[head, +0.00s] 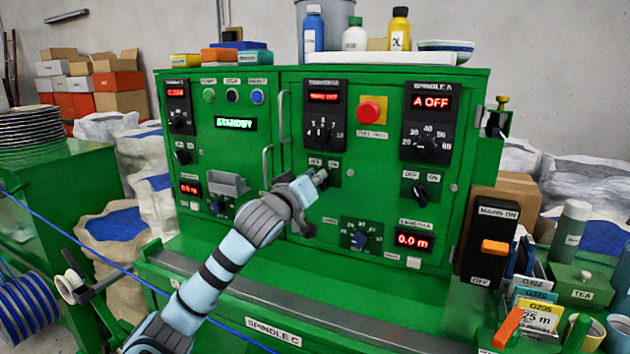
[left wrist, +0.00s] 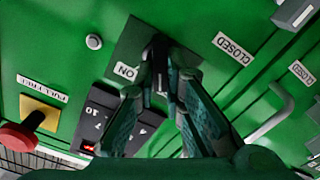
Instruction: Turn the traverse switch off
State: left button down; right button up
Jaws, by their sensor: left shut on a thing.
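The traverse switch (left wrist: 157,48) is a black rotary knob on a dark plate on the green cabinet, below the traverse panel (head: 323,118). My left gripper (head: 318,180) reaches it from the lower left and hides most of it in the head view. In the left wrist view my left gripper's fingers (left wrist: 160,85) are shut on the knob from both sides. An ON label (left wrist: 125,71) shows beside the knob. The traverse display (head: 323,97) is lit red, but I cannot read it. The knob's exact pointing is hard to tell. My right gripper is not in view.
A red push button (head: 371,110) on a yellow plate is right of the traverse panel. The spindle A switch (head: 420,193) is further right. Two door handles (head: 284,117) stand out left of the traverse panel. A blue cable (head: 95,262) runs across the lower left.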

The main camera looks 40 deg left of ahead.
pick_arm(q)
jog(key=shift+r, duration=0.15)
jog(key=c, duration=1.7)
grip_release()
jog(key=shift+w, duration=0.1)
jog(key=shift+f, duration=0.2)
